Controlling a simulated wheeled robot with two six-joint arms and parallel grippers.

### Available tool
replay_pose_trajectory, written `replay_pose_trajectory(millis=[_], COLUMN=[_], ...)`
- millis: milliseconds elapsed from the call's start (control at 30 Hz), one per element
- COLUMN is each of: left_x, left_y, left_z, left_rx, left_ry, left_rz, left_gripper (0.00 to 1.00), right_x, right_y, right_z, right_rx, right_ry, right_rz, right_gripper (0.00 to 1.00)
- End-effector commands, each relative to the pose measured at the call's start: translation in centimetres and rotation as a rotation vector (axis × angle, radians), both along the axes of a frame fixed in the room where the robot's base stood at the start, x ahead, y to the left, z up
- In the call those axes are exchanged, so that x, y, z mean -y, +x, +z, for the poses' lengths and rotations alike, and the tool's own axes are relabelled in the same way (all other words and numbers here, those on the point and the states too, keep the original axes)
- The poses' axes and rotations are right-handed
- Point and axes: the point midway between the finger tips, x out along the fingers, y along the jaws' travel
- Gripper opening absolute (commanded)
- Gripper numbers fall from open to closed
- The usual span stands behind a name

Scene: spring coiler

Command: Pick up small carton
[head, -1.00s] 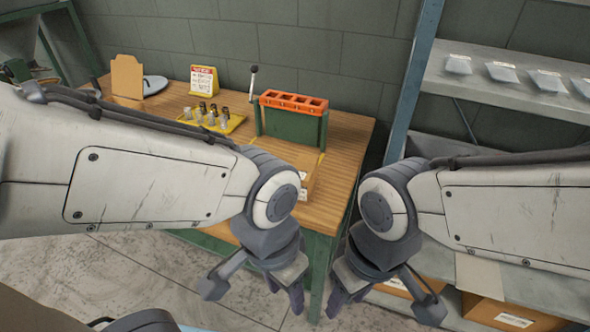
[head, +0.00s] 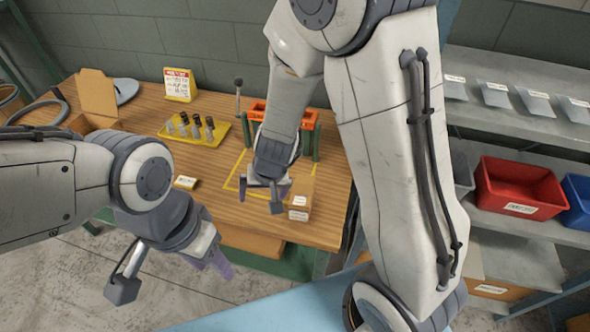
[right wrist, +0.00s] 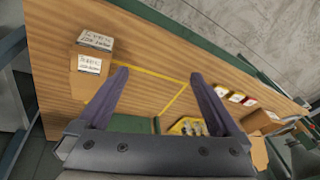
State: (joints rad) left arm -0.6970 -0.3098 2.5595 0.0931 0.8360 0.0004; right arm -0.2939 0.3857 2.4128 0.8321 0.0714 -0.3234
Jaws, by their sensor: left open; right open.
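The small carton (head: 301,187) is a brown cardboard box with white labels. It stands on the wooden workbench, near its right front edge, in the head view. It also shows at the upper left in the right wrist view (right wrist: 88,83). My right gripper (head: 262,199) is open and empty, just left of the carton in the head view. In the right wrist view its open fingers (right wrist: 160,76) are apart from the carton, which lies beyond and left of the left finger. My left gripper (head: 172,276) is open and empty in front of the bench.
A yellow outline (head: 229,187) marks the bench beside the carton. A yellow tray (head: 217,136) with several small metal parts, an orange-topped green fixture (head: 257,108) and a sign (head: 179,84) stand behind. Shelving with a red bin (head: 520,183) is at the right.

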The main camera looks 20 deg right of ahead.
Motion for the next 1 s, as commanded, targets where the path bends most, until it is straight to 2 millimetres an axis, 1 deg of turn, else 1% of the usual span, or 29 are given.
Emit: replay_pose_trajectory(millis=[33,100,200,300,400,500,600,767,900,1000], left_x=[0.0,0.0,0.0,0.0,0.0,0.0,0.0,0.0,0.0,0.0], left_y=[0.0,0.0,0.0,0.0,0.0,0.0,0.0,0.0,0.0,0.0], left_z=[2.4,3.4,4.3,4.2,3.0,1.8,1.2,0.8,-0.5,-1.1], left_rx=[0.000,0.000,0.000,-0.001,-0.001,-0.001,-0.001,-0.001,-0.001,-0.001], left_ry=[0.000,0.000,0.000,0.001,0.001,0.001,0.001,0.001,0.001,0.001], left_rz=[0.000,0.000,0.000,0.001,0.002,0.003,0.002,0.002,0.001,0.001], left_gripper=[0.50,0.50,0.50,0.50,0.50,0.50,0.50,0.50,0.50,0.50], right_x=[2.5,5.3,8.3,9.9,10.5,10.6,10.8,10.9,11.4,11.7], right_y=[0.9,1.7,2.0,2.1,2.4,2.9,3.2,3.5,3.8,4.2], right_z=[0.3,-0.7,-1.7,-2.8,-4.7,-6.3,-7.3,-8.2,-10.3,-11.6], right_rx=[-0.006,-0.002,-0.004,-0.006,-0.008,-0.005,-0.005,-0.005,-0.006,-0.005], right_ry=[-0.040,-0.094,-0.156,-0.192,-0.201,-0.201,-0.201,-0.199,-0.200,-0.199], right_rz=[-0.095,-0.196,-0.291,-0.338,-0.350,-0.347,-0.346,-0.346,-0.345,-0.345], right_gripper=[1.00,1.00,1.00,1.00,1.00,1.00,1.00,1.00,1.00,1.00])
